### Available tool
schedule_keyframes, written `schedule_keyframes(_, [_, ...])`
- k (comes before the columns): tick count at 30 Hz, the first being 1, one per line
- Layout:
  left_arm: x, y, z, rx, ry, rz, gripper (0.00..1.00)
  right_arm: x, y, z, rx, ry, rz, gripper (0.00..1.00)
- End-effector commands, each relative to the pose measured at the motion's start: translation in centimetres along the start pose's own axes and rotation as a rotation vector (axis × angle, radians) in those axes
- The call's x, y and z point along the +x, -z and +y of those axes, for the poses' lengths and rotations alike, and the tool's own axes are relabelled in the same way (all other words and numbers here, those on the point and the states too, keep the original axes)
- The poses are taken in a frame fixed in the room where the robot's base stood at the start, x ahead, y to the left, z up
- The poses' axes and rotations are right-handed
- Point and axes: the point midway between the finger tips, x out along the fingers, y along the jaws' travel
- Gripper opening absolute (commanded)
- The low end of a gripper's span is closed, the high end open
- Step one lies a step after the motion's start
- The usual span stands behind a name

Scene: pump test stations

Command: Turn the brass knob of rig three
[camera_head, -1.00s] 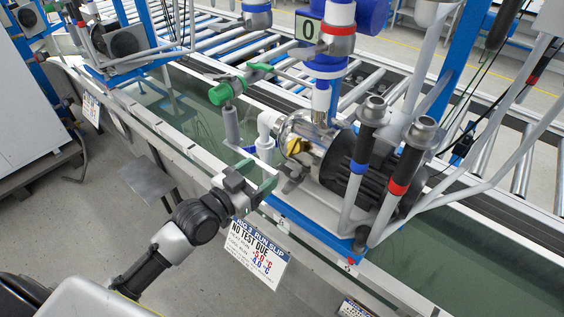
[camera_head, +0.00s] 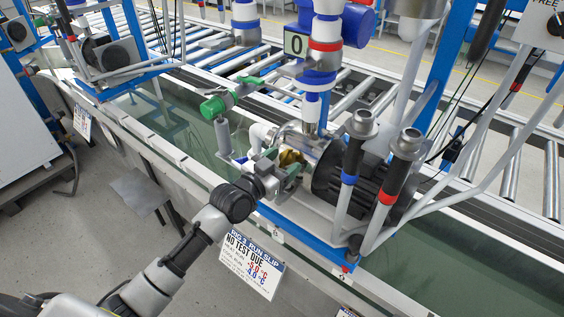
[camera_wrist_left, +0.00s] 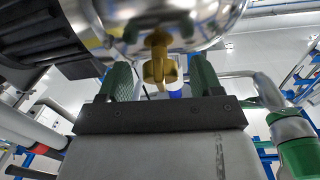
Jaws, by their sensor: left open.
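The brass knob (camera_head: 292,158) is on the front of the shiny pump housing (camera_head: 308,138), and part of it is hidden by my gripper in the head view. My left gripper (camera_head: 281,172) is open at the knob. In the left wrist view the brass knob (camera_wrist_left: 159,60) hangs below the polished housing. It lies between the two green fingers of my left gripper (camera_wrist_left: 160,80), with a gap visible on each side. My right gripper is not in view.
A green valve handle (camera_head: 215,106) and grey pipe stand left of the pump. Slanted posts with red and blue bands (camera_head: 388,197) stand right of it.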

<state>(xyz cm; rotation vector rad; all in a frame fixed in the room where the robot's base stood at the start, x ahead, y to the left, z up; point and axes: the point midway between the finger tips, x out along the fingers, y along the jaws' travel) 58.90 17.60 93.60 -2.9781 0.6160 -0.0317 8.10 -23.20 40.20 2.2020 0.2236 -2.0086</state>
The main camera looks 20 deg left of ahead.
Motion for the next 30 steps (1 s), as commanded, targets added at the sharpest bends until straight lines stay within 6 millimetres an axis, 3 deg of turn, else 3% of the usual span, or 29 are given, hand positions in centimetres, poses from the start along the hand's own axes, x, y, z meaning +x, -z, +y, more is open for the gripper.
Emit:
schedule_keyframes(1, [0.0,0.0,0.0,0.0,0.0,0.0,0.65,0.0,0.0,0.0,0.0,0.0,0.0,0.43])
schedule_keyframes(11, [0.0,0.0,0.0,0.0,0.0,0.0,0.17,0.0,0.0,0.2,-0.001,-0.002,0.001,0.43])
schedule_keyframes(21, [0.0,0.4,0.2,-0.11,0.062,-0.002,0.17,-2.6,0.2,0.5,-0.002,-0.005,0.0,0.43])
schedule_keyframes(29, [0.0,0.0,0.2,-0.117,0.067,0.0,0.17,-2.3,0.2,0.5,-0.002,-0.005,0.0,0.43])
schedule_keyframes(30, [0.0,0.0,0.2,-0.117,0.067,0.0,0.43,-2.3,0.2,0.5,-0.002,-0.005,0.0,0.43])
